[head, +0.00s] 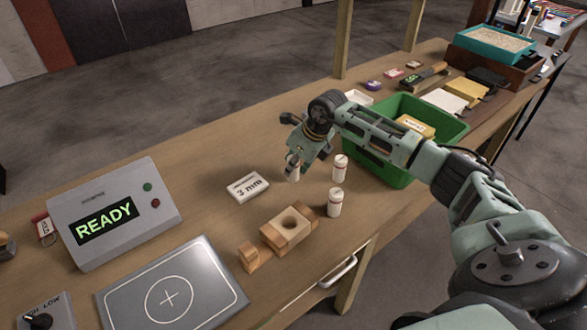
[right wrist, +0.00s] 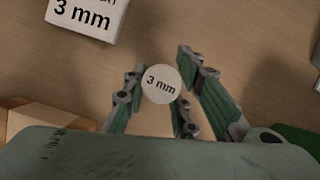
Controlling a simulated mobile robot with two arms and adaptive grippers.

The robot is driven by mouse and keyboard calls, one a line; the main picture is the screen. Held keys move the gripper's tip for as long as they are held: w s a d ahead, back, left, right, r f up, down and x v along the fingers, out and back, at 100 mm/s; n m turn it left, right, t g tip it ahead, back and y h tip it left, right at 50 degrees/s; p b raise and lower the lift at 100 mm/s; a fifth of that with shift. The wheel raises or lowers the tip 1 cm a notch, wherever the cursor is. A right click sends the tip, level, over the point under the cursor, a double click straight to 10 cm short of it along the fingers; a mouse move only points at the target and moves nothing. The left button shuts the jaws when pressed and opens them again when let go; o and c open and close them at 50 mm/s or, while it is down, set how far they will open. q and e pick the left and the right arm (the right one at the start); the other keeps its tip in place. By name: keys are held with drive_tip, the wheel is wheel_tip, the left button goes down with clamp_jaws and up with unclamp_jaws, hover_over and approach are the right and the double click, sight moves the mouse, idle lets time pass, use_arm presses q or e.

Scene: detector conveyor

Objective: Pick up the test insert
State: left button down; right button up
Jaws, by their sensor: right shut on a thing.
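The test insert is a white cylinder (head: 292,175) standing upright on the table; its round top reads "3 mm" in the right wrist view (right wrist: 161,84). My right gripper (head: 293,164) comes down from above and is shut on it, with fingers on both sides (right wrist: 158,92). In the head view the gripper hides the insert's upper part. A white label block marked "3 mm" (head: 247,186) lies just left of it, also in the right wrist view (right wrist: 87,16). My left gripper is not in view.
Two similar white cylinders stand close on the right, one behind (head: 340,168) and one nearer (head: 335,203). A wooden block with a hole (head: 288,229) is in front. A READY console (head: 116,208) and a grey plate (head: 205,262) stand left; a green bin (head: 385,172) stands right.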

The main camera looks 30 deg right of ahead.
clamp_jaws()
